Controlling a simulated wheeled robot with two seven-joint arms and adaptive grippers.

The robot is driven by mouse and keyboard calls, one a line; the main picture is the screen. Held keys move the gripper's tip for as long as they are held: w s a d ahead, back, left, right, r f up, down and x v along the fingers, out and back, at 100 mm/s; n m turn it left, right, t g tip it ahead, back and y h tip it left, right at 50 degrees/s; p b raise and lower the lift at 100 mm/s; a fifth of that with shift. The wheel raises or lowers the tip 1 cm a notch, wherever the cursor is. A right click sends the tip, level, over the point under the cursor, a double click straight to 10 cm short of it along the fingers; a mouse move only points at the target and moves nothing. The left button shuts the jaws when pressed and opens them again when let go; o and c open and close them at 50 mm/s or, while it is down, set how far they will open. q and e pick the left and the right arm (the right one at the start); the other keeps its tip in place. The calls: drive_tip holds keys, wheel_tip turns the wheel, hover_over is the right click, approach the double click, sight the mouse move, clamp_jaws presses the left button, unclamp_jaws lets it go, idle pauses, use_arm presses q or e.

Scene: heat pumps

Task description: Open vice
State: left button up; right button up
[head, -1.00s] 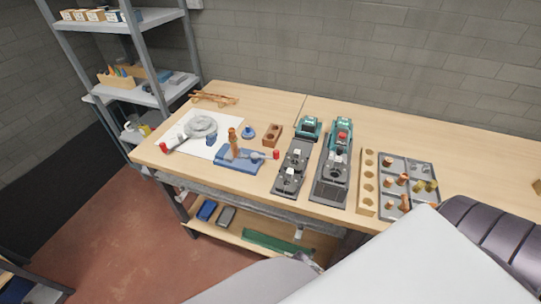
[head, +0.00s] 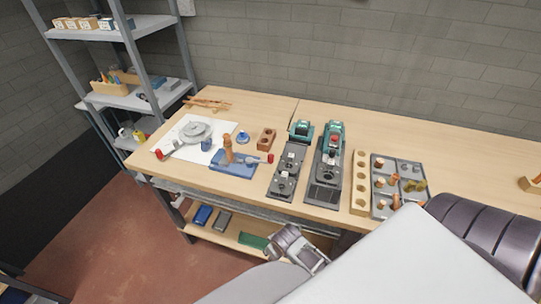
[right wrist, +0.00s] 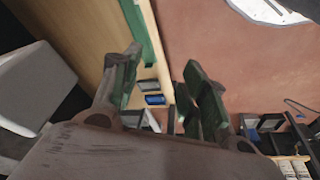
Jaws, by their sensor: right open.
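A blue flat device (head: 235,168) lies near the table's front edge, left of centre. An upright copper-coloured piece (head: 228,148) stands on it, and a grey bar with a red end (head: 270,158) reaches right from it. This may be the vice; its jaws are too small to make out. My right gripper (right wrist: 162,58) is open and empty. In the head view it (head: 296,243) appears in front of the table's front edge, below and right of the blue device and apart from it. My left gripper is not in view.
Two dark grey devices with teal parts (head: 288,178) (head: 326,180), a wooden block with holes (head: 360,188) and a grey tray with copper fittings (head: 379,208) stand right of the blue device. The lower shelf holds a green item (head: 252,241). A metal rack (head: 165,95) stands left.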

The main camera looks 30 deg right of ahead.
wheel_tip(320, 180, up, 20)
drive_tip(key=t+p, duration=0.1)
drive_tip(key=w+a+r+t, duration=0.2)
drive_tip(key=w+r+t, duration=1.1)
drive_tip(key=w+r, duration=0.85)
drive_tip(key=w+a+r+n+t+y, duration=0.2)
drive_tip(key=a+r+n+t+y, duration=0.1)
drive_tip(key=a+r+n+y, duration=0.75)
drive_tip(key=s+a+r+n+g+y, duration=0.2)
drive_tip(key=s+a+n+g+y, duration=0.2)
drive_tip(key=a+n+g+y, duration=0.55)
drive_tip(key=d+f+n+g+h, duration=0.4)
drive_tip(key=d+f+g+h, duration=0.55)
drive_tip(key=f, duration=0.35)
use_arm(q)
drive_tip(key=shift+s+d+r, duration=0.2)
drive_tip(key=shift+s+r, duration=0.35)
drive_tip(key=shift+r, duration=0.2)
use_arm(e)
drive_tip(key=d+r+m+g+h, duration=0.1)
drive_tip(key=d+m+h, duration=0.4)
drive_tip(key=d, duration=1.8)
drive_tip(key=h, duration=0.5)
drive_tip(key=shift+w+d+m, duration=0.2)
drive_tip(key=shift+w+m, duration=0.15)
drive_tip(key=shift+m, duration=0.05)
